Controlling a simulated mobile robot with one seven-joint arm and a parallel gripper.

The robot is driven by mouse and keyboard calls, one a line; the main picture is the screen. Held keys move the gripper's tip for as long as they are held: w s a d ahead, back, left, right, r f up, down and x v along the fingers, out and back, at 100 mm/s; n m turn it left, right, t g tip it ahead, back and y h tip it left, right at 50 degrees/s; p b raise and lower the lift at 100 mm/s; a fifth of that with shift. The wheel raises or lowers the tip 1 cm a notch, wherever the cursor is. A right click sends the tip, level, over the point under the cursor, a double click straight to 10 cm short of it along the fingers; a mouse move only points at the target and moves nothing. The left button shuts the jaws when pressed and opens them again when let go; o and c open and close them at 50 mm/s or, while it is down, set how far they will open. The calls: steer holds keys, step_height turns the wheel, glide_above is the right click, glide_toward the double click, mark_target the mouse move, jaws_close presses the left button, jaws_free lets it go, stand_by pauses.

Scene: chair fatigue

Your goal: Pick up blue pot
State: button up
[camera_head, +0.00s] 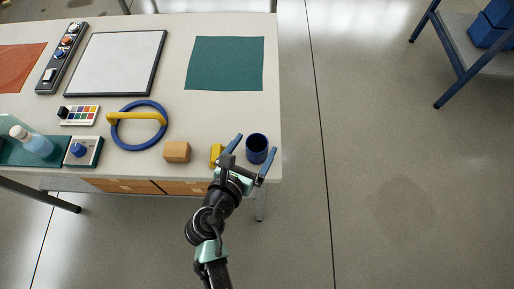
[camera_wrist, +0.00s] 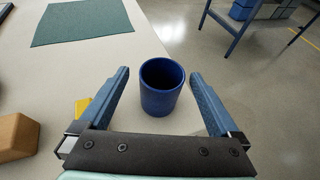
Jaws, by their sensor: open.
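The blue pot (camera_head: 257,148) is a dark blue, round, open-topped cup standing upright near the front right corner of the table. It also shows in the wrist view (camera_wrist: 161,88), between and slightly beyond the two fingers. My gripper (camera_head: 250,158) is open, with its blue fingers spread on either side of the pot. In the wrist view my gripper (camera_wrist: 158,85) shows a gap between each finger and the pot, and it holds nothing.
A yellow object (camera_head: 216,152) and a wooden block (camera_head: 177,151) sit just left of my gripper. A blue ring with a yellow bar (camera_head: 137,118) lies further left. A green mat (camera_head: 225,63) lies behind. The table's right edge (camera_head: 279,120) is close to the pot.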

mark_target(260, 141)
steer(key=shift+s+f+x, duration=0.1)
steer(key=shift+f+x, duration=0.05)
steer(key=shift+x, duration=0.75)
steer(key=shift+s+f+x, duration=0.1)
steer(key=shift+x, duration=0.8)
steer(key=shift+s+f+x, duration=0.1)
steer(key=shift+f+x, duration=0.05)
steer(key=shift+x, duration=0.75)
steer(key=c, duration=1.4)
